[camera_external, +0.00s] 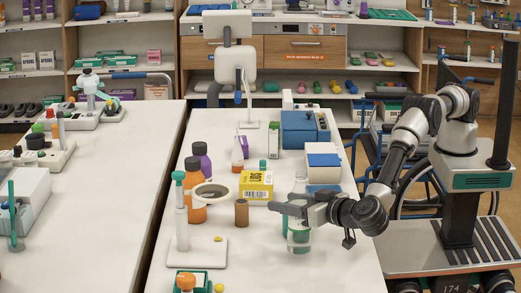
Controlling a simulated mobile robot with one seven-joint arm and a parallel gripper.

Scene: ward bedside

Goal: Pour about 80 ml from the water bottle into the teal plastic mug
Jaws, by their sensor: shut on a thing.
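My gripper (290,208) is at the right part of the white table, with its fingers pointing left. It is shut around a clear bottle with a teal-green band (299,236), which looks like the water bottle. The bottle stands roughly upright. Its clear upper part shows above the fingers and its lower part below them. I cannot tell whether its base touches the table. I cannot clearly make out the teal plastic mug. A bit of teal shows at the bottle's left edge, but I cannot tell whether it is a separate thing.
Left of my gripper stand a brown cylinder (242,213), a yellow box (256,186), orange bottles (196,212) and a teal-topped stand (180,215). Blue-and-white boxes (322,160) stand behind it. The front right of the table (290,272) is clear.

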